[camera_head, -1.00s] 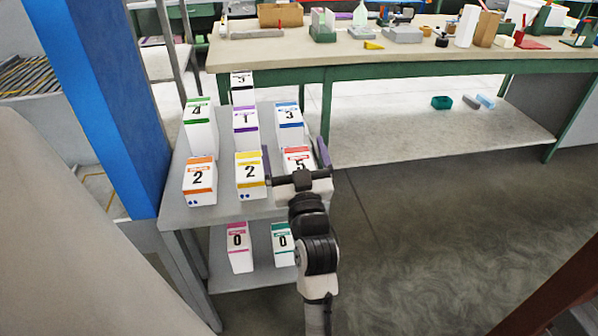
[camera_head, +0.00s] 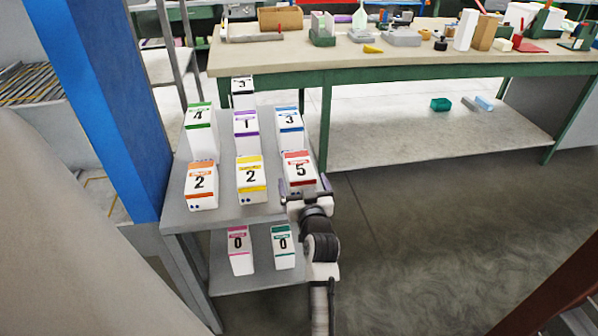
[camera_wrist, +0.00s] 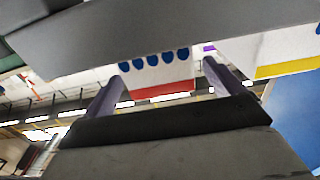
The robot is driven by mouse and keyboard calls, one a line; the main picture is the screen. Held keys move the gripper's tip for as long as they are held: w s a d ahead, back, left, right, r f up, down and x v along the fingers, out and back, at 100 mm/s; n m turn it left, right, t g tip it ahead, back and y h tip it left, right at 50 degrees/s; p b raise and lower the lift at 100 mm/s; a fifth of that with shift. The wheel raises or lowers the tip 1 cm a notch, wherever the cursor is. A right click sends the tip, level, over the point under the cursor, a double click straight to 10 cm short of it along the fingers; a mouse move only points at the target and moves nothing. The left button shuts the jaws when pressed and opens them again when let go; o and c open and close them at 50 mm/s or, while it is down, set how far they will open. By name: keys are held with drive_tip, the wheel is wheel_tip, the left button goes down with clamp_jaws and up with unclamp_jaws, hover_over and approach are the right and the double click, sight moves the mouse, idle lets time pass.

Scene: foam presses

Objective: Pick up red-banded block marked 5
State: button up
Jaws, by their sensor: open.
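The red-banded block marked 5 (camera_head: 299,168) is white and stands upright at the front right of the grey upper shelf. Its top and number show in the head view; its lower part is hidden by my gripper. My gripper (camera_head: 305,186) is open, low at the block's near side, with one finger towards each side of it. In the wrist view the block (camera_wrist: 158,72) shows a red band and blue dots, in line with the gap between the fingers of my gripper (camera_wrist: 162,80). I cannot tell whether either finger touches it.
The yellow-banded block marked 2 (camera_head: 251,180) stands close on the left, with the orange-banded 2 (camera_head: 201,186) beyond. The blue-banded 3 (camera_head: 289,124) stands behind. Blocks marked 0 (camera_head: 239,250) are on the lower shelf. The floor to the right (camera_head: 430,240) is clear.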

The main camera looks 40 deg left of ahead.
sight(300, 173)
drive_tip(key=shift+p+x, duration=0.6)
drive_tip(key=shift+x, duration=1.65)
drive_tip(key=c, duration=1)
drive_tip(key=shift+r, duration=0.1)
drive_tip(key=shift+c, duration=0.2)
